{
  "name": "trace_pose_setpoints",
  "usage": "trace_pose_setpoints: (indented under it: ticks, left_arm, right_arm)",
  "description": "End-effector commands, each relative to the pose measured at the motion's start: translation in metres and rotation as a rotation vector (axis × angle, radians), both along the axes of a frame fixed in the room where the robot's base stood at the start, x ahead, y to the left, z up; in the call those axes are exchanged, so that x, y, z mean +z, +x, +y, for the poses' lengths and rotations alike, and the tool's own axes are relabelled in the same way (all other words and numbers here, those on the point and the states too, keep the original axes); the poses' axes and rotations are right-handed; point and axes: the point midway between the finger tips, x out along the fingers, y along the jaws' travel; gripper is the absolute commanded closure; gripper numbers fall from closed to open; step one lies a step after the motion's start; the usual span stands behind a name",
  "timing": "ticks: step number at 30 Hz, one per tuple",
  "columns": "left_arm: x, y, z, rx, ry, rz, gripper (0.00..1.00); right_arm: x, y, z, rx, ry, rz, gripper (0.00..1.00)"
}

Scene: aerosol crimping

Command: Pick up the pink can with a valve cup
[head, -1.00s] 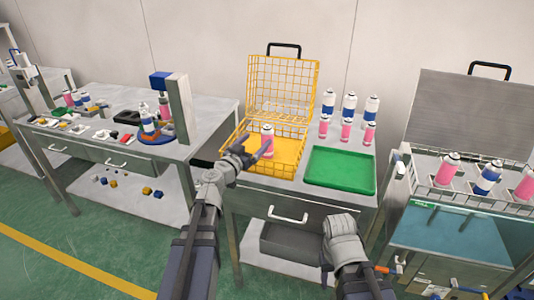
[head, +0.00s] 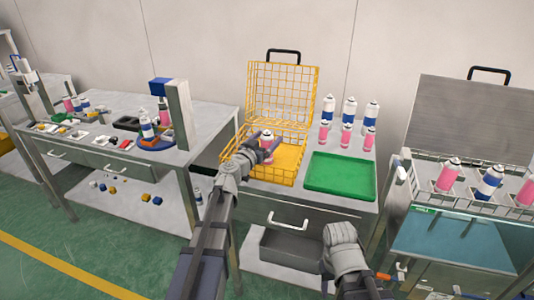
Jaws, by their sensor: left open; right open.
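A pink can with a white top (head: 267,142) stands upright in the yellow wire basket (head: 290,178), whose lid is raised. My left gripper (head: 264,148) is open, with its fingers at the can, one on either side as far as I can see.
A green tray (head: 341,190) lies empty to the right of the basket. Several pink and blue-white cans (head: 348,110) stand behind it. A rack with more cans (head: 450,205) is at the right, by a teal bath (head: 440,232). A left workbench (head: 100,105) holds small parts.

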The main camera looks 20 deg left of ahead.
Motion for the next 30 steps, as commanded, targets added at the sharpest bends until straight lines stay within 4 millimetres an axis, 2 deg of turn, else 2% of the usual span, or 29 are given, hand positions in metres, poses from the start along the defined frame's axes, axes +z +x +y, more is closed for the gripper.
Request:
trace_pose_setpoints:
  ticks: [4,27,28,30]
  left_arm:
    - [0.0000,-0.0010,-0.0001,0.000,0.000,0.000,0.10]
    - [0.0000,-0.0013,-0.0002,-0.001,0.000,0.000,0.96]
    - [0.0000,-0.0013,-0.0002,-0.001,0.000,0.000,1.00]
    - [0.0000,-0.0013,-0.0002,-0.001,0.000,0.000,1.00]
  right_arm:
    - [0.0001,0.0000,0.0000,0.000,0.000,0.000,0.50]
    - [0.0000,0.0000,0.0000,0.000,0.000,0.000,0.50]
    - [0.0000,0.0000,0.0000,0.000,0.000,0.000,0.50]
    - [0.0000,0.0000,0.0000,0.000,0.000,0.000,0.50]
